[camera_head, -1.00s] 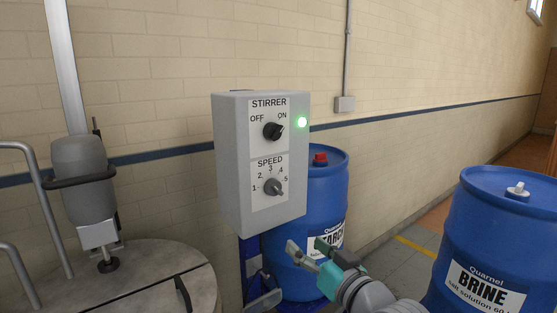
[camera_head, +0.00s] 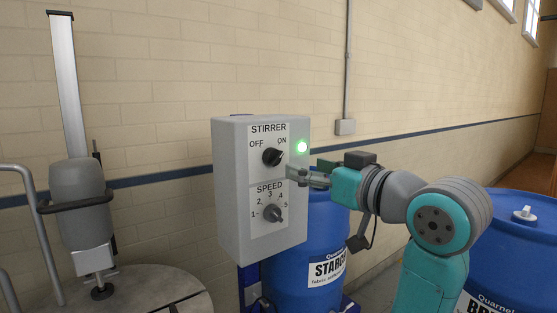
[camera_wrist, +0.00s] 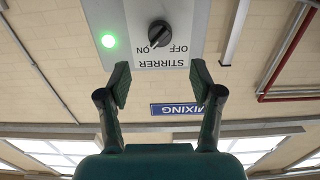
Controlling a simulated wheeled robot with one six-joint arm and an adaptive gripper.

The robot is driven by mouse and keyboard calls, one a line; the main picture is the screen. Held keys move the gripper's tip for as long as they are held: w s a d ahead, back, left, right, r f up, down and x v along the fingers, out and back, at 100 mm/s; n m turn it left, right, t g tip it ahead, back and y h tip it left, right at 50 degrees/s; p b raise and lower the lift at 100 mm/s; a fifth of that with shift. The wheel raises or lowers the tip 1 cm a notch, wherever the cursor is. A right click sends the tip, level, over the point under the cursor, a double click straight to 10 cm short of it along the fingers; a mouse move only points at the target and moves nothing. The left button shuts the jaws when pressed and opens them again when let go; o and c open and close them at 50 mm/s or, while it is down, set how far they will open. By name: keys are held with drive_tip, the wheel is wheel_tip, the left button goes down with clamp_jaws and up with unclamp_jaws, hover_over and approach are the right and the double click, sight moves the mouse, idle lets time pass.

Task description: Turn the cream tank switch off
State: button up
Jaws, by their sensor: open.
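A grey control box (camera_head: 232,190) has a front panel marked STIRRER. Its upper black knob (camera_head: 273,157) sits between OFF on the left and ON on the right, and its pointer is turned toward ON. A green lamp (camera_head: 302,147) beside it is lit. My gripper (camera_head: 304,174) is at the right of the panel, a little below the upper knob in the head view. In the wrist view, upside down, my open, empty fingers (camera_wrist: 160,84) are spread wide, with the knob (camera_wrist: 158,34) centred beyond their tips and apart from them.
A speed dial (camera_head: 271,214) is below the upper knob. A blue starch drum (camera_head: 326,245) stands behind the box, and a blue brine drum (camera_head: 510,235) is at right. A round tank lid (camera_head: 165,292) with a stirrer motor (camera_head: 80,205) is at left.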

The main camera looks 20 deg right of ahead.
sight(279, 159)
drive_tip(key=x, duration=1)
drive_tip(key=shift+f, duration=0.1)
drive_tip(key=c, duration=1.1)
